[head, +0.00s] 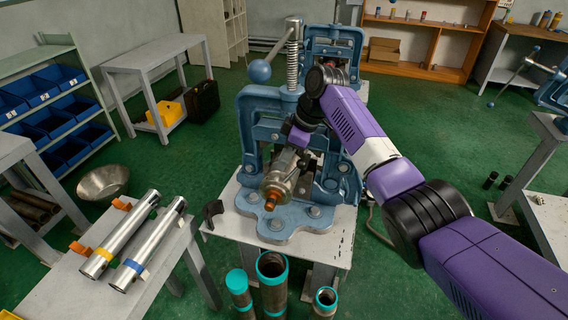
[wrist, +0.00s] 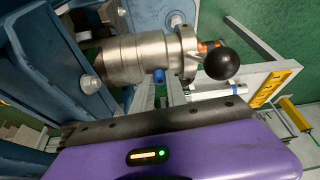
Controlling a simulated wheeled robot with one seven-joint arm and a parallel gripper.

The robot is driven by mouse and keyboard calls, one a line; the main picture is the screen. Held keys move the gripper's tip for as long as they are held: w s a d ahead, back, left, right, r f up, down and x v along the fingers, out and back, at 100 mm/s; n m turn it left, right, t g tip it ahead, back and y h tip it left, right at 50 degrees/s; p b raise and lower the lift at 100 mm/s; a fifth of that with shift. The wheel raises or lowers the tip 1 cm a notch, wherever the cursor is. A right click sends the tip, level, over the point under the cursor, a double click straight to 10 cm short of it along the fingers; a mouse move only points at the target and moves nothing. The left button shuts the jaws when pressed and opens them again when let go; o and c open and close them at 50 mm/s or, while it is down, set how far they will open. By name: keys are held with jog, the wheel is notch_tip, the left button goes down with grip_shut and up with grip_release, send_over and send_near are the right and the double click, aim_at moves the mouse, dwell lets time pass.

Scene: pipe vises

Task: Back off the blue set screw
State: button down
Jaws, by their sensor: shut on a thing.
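The blue set screw (wrist: 159,77) sticks out of the side of a bare metal cylindrical fitting (wrist: 135,60) in the wrist view. The fitting (head: 282,172) also shows in the head view, with a copper-coloured tip, held in the blue pipe vise (head: 263,105). My gripper (wrist: 158,115) is at the side of the fitting, in line with the set screw, and is shut on it. In the head view my gripper (head: 299,138) is partly hidden by the vise and my wrist.
A black ball knob (wrist: 222,64) sits close to the fitting's end. The vise's upright screw and ball handle (head: 260,71) stand above. A table (head: 115,270) with two metal tubes is at left. Teal-ended pipes (head: 272,285) stand in front of the vise.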

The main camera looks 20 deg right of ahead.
jog(key=shift+n+g+b, duration=0.3)
jog(key=shift+n+b, duration=0.1)
jog(key=shift+n, duration=0.2)
jog(key=c, duration=1.3)
grip_release()
jog(key=shift+b+v, duration=0.6)
jog(key=shift+v, duration=3.25)
jog(key=shift+w, duration=0.1)
jog(key=shift+c, duration=0.2)
